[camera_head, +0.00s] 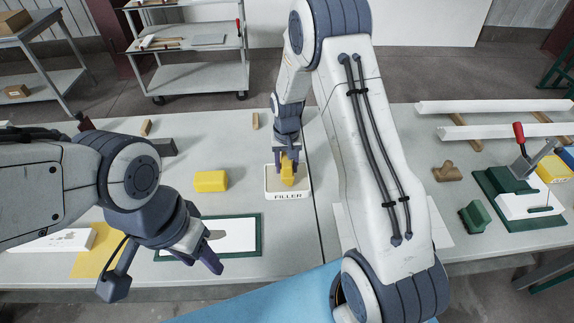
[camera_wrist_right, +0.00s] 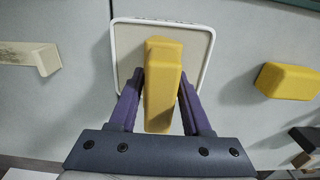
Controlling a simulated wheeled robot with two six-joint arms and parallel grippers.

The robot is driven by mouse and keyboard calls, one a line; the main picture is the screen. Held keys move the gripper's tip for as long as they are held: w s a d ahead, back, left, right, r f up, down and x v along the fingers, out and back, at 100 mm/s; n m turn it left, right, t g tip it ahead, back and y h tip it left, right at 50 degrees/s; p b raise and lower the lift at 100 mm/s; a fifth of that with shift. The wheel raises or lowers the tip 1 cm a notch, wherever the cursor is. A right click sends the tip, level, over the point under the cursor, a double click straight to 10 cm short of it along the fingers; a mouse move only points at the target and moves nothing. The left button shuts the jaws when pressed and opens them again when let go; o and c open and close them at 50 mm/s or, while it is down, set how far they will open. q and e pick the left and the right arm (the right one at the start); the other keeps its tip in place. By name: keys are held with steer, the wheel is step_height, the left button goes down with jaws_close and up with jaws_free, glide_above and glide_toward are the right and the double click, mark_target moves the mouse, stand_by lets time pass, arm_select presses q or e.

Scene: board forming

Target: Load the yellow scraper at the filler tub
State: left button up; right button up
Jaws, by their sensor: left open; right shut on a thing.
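The white filler tub (camera_head: 287,195), labelled FILLER, stands near the middle of the table, its pale inside partly hidden by the scraper. The yellow scraper (camera_head: 288,174) is upright over the tub, held in my right gripper (camera_head: 286,156). In the right wrist view the scraper (camera_wrist_right: 163,75) sits between the two purple fingers of the right gripper (camera_wrist_right: 157,82), in front of the tub (camera_wrist_right: 120,40). Whether its lower edge touches the filler is hidden. My left gripper (camera_head: 200,252) is open and empty above a green-framed white board (camera_head: 236,235).
A yellow block (camera_head: 211,181) lies left of the tub, and a small wooden block (camera_head: 255,121) stands behind it. A dark block (camera_head: 163,147) is at the left. On the right are a brown block (camera_head: 447,171), a green block (camera_head: 475,217) and a green-based stand (camera_head: 520,200).

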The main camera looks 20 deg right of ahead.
steer(key=shift+f+b, duration=0.35)
steer(key=shift+f, duration=0.2)
stand_by(1.3)
steer(key=shift+r+p, duration=2.7)
steer(key=shift+r, duration=0.85)
